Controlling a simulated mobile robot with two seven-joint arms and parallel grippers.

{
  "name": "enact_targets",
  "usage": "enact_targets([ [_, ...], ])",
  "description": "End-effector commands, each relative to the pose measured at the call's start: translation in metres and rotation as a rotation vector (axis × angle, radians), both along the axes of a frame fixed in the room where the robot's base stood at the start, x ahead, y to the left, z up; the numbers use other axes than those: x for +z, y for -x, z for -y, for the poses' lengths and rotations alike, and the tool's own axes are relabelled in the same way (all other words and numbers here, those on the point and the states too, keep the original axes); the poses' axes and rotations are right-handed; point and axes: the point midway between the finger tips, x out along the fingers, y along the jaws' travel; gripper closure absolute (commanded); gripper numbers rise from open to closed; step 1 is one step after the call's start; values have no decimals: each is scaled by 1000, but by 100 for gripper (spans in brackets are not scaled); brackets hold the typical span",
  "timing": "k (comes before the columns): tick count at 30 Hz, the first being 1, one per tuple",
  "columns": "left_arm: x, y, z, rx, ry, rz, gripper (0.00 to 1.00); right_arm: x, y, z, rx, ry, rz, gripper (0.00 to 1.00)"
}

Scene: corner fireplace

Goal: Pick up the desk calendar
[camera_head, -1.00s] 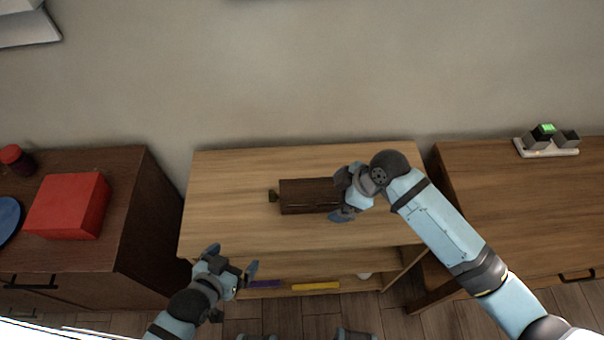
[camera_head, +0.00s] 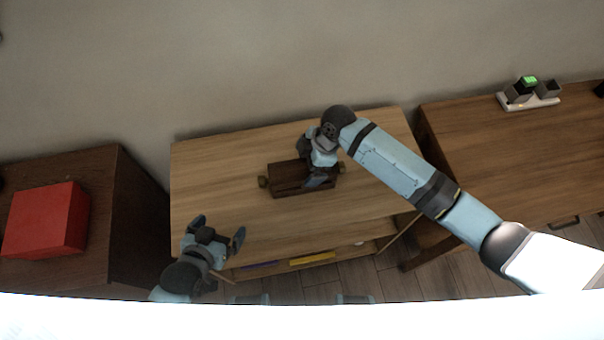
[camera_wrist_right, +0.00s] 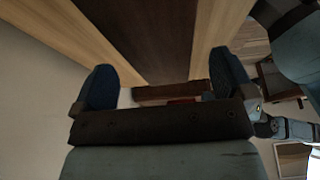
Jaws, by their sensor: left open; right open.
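The dark brown wooden object that I take for the desk calendar (camera_head: 289,187) lies on the light wooden table, with a small knob at its left end and another at its right. My right gripper (camera_head: 309,165) is open over its right part and hides some of it. In the right wrist view, a dark brown surface (camera_wrist_right: 150,40) shows beyond and between the open fingers of this gripper (camera_wrist_right: 164,84); I cannot tell whether they touch it. My left gripper (camera_head: 217,229) is open and empty near the table's front left edge.
The table top (camera_head: 215,170) is otherwise clear. A red box (camera_head: 45,220) stands on the dark cabinet at left. A white tray with small blocks (camera_head: 530,99) stands on the right desk. A yellow item (camera_head: 312,258) lies on the shelf below.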

Motion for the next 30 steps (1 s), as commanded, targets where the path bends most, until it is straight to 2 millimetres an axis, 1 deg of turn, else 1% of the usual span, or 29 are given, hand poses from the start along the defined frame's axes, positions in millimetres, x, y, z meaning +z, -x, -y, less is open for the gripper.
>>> enact_targets([
  [4, 4, -1, -1, 1, -2, 1, 0, -11, 2, -6, -1, 1, -3, 0],
  [9, 9, -1, -2, 1, -3, 3, 0, -35, 4, -18, -1, 1, -3, 0],
  [12, 9, -2, -2, 2, -4, 3, 0, -44, 4, -22, 0, -1, -1, 0],
  [15, 9, -2, -3, 3, -4, 4, 0, -48, 4, -23, -1, 0, 0, 0],
  [20, 9, -2, -3, 3, -4, 4, 0, -48, 4, -22, 0, 0, 1, 0],
  [21, 9, -2, -3, 3, -4, 4, 0, -48, 4, -22, 0, 0, 1, 5],
  [23, 9, -2, -3, 3, -4, 4, 0, -48, 4, -22, 0, 0, 1, 18],
  [24, 9, -2, -3, 3, -4, 4, 0, -48, 4, -22, 0, 0, 1, 28],
  [26, 9, -2, -3, 3, -4, 4, 0, -48, 4, -22, 0, 0, 1, 41],
  [27, 9, -2, -3, 3, -4, 4, 0, -48, 4, -22, 0, 0, 1, 51],
  [28, 10, -2, -3, 3, -4, 4, 0, -48, 4, -22, 0, 0, 1, 57],
  [29, 10, -2, -3, 3, -4, 4, 0, -48, 4, -22, 0, 0, 1, 60],
  [30, 10, -2, -3, 3, -4, 4, 0, -48, 4, -22, 0, 0, 1, 64],
])
